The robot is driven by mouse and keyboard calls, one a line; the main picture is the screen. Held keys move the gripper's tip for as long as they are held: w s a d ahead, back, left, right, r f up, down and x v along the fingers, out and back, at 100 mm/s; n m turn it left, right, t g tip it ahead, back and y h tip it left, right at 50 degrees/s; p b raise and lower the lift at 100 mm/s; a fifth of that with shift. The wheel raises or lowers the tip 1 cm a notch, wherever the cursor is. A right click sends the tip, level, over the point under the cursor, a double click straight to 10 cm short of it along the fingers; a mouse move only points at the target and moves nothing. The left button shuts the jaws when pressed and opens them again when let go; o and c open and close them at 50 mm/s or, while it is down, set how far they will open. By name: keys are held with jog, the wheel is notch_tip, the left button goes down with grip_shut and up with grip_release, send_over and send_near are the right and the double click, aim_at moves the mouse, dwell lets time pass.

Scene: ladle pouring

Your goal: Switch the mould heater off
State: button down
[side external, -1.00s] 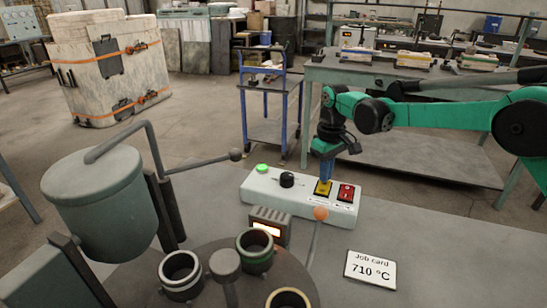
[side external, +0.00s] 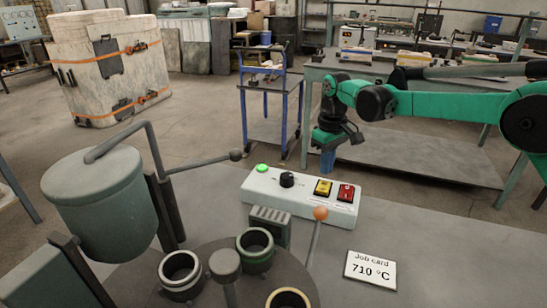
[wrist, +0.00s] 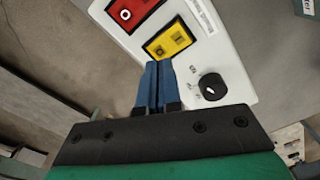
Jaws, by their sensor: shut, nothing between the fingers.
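A white control box (side external: 300,200) on the bench carries a yellow rocker switch (side external: 323,187), a red rocker switch (side external: 346,192), a black knob (side external: 287,179) and a green lit button (side external: 262,168). My gripper (side external: 327,164) is shut and empty, above and behind the box, clear of the switches. Its blue fingertips (wrist: 158,66) show just below the yellow switch in the wrist view. A small grey finned box (side external: 270,226) in front shows no glow.
A tilting pot (side external: 103,205) with a long handle stands at left. Round moulds (side external: 181,272) sit on a dark turntable in front. A job card (side external: 370,269) reads 710 °C.

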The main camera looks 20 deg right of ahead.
aim_at(325, 184)
jog(key=shift+r, duration=2.1)
jog(key=s+r+m+t, duration=0.1)
jog(key=s+r+t, duration=0.2)
jog(key=s+r, duration=0.4)
jog(key=s+d+f+m+t, duration=0.1)
jog(key=s+f+t, duration=0.3)
jog(key=s, duration=0.7)
jog(key=shift+s+d+f+m, duration=0.25)
jog(key=shift+s+f+m, duration=0.2)
jog(key=shift+f, duration=0.3)
